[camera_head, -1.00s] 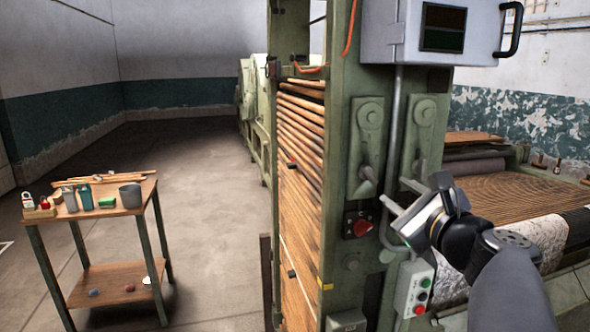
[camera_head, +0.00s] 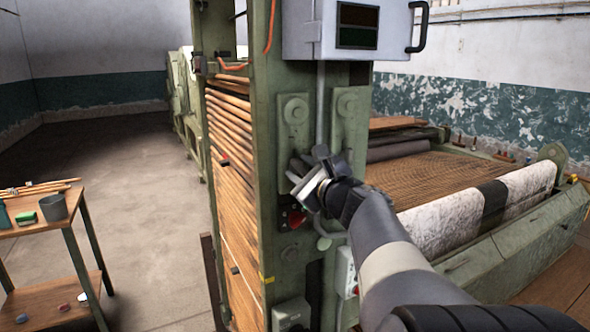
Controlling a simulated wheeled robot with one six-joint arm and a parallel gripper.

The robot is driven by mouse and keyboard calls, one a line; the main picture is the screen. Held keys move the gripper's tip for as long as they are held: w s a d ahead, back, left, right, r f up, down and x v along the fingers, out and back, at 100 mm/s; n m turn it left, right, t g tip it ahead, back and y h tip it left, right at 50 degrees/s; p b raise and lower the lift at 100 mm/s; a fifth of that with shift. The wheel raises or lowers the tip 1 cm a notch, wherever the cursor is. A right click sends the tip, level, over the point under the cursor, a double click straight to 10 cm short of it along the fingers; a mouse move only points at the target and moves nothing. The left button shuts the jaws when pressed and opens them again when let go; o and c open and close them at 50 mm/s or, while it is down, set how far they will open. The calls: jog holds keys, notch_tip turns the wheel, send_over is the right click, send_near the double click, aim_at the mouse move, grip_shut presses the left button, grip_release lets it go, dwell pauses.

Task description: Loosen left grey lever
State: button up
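The left grey lever hangs on a green plate (camera_head: 294,110) with a round pivot, on the front of the green machine post. Its lower end is largely hidden behind my gripper (camera_head: 297,181). A second lever plate (camera_head: 347,106) with a similar pivot is to its right, and its lower part is hidden by my gripper and arm. My gripper's pale fingers overlap the left lever's lower end in the picture. The frames do not show clearly whether they touch or close on it.
A red switch (camera_head: 294,217) sits just below my gripper. A grey cabinet (camera_head: 350,30) overhangs the levers, and a push-button box (camera_head: 346,271) is below. A wooden table (camera_head: 75,215) stands at the left, with clear floor (camera_head: 130,160) between.

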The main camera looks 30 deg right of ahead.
jog(key=shift+c, duration=0.3)
jog(key=shift+s, duration=0.1)
grip_shut()
jog(key=shift+b, duration=0.3)
jog(key=shift+f+n+b, duration=0.2)
jog(key=shift+n+b, duration=0.1)
jog(key=shift+b, duration=0.1)
jog(key=shift+f+n+b, duration=0.1)
jog(key=shift+n+b, duration=0.6)
jog(key=shift+b, duration=0.5)
jog(key=shift+n+b, duration=0.7)
jog(key=shift+b, duration=0.05)
jog(key=shift+r+n+b, duration=0.25)
jog(key=shift+n+b, duration=0.05)
jog(key=shift+n, duration=0.1)
